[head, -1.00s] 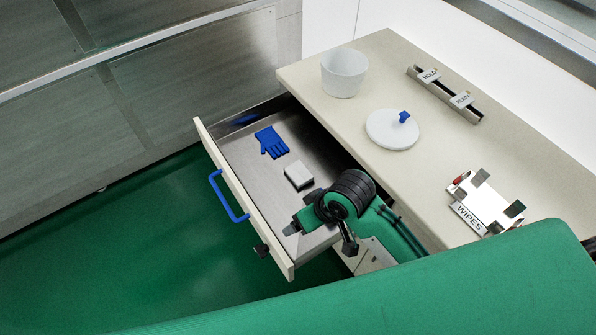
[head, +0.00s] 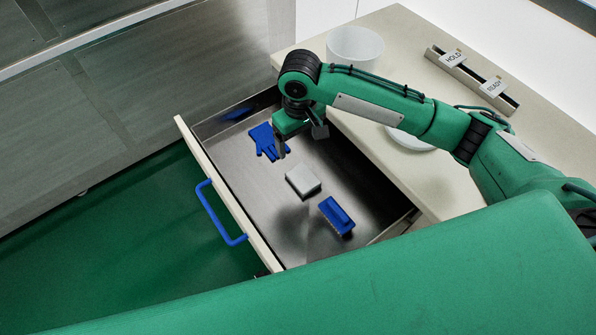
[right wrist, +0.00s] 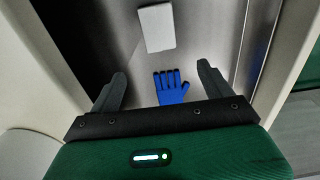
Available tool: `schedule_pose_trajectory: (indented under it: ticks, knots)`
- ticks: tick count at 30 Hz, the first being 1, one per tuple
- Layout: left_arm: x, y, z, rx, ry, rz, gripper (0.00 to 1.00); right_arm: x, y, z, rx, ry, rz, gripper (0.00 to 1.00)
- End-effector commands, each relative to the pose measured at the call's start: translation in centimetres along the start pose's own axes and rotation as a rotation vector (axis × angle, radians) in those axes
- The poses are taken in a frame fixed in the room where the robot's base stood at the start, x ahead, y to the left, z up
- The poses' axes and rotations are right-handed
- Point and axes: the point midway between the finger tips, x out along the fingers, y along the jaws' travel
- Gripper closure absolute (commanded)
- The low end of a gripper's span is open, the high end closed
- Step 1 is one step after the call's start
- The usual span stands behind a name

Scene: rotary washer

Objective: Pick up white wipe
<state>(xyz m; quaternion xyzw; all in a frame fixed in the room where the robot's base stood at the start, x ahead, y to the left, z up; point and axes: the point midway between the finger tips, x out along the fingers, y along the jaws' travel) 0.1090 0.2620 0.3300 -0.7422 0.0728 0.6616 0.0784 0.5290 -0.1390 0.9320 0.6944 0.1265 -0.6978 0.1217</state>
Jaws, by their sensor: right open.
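The white wipe (head: 303,181) is a small pale folded block lying flat on the floor of the open drawer, near its middle. It also shows at the top of the right wrist view (right wrist: 157,27), beyond the fingertips. My right gripper (head: 282,150) hangs over the drawer, up and left of the wipe and beside the blue glove. In the right wrist view my right gripper (right wrist: 160,78) has its fingers wide apart with nothing held; the blue glove (right wrist: 171,87) shows between them, below. My left gripper is not in view.
The metal drawer (head: 226,160) has a blue handle (head: 220,213) and also holds a blue brush (head: 337,216) to the right of the wipe. On the counter stand a white bowl (head: 355,47), a partly hidden white lid (head: 408,141) and a HOLD/READY rail (head: 470,78).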

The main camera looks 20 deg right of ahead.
Motion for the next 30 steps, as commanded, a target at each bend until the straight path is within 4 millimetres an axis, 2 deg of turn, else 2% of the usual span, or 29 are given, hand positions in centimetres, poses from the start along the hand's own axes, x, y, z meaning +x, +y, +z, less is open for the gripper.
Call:
schedule_pose_trajectory:
  ticks: [2,4,9,13,17,20,24,30]
  knots:
    - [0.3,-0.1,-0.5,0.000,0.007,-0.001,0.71,0.7,0.2,0.0,0.005,-0.007,0.005,0.18]
    - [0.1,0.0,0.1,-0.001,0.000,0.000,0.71,1.5,0.2,0.0,0.007,-0.009,0.005,0.18]
    - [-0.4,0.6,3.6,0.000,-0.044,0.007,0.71,4.9,0.2,0.1,0.007,-0.010,0.004,0.18]
    - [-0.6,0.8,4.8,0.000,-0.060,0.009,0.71,7.1,0.2,0.1,0.006,-0.008,0.004,0.18]
    - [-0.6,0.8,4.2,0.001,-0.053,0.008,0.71,8.3,0.2,0.1,0.005,-0.006,0.005,0.18]
    - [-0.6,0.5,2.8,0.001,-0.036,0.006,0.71,8.8,0.2,0.1,0.005,-0.005,0.005,0.18]
    - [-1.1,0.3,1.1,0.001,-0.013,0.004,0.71,10.6,0.1,0.5,0.005,-0.008,0.005,0.18]
    - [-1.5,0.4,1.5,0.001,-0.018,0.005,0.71,13.3,0.1,0.6,0.005,-0.006,0.005,0.18]
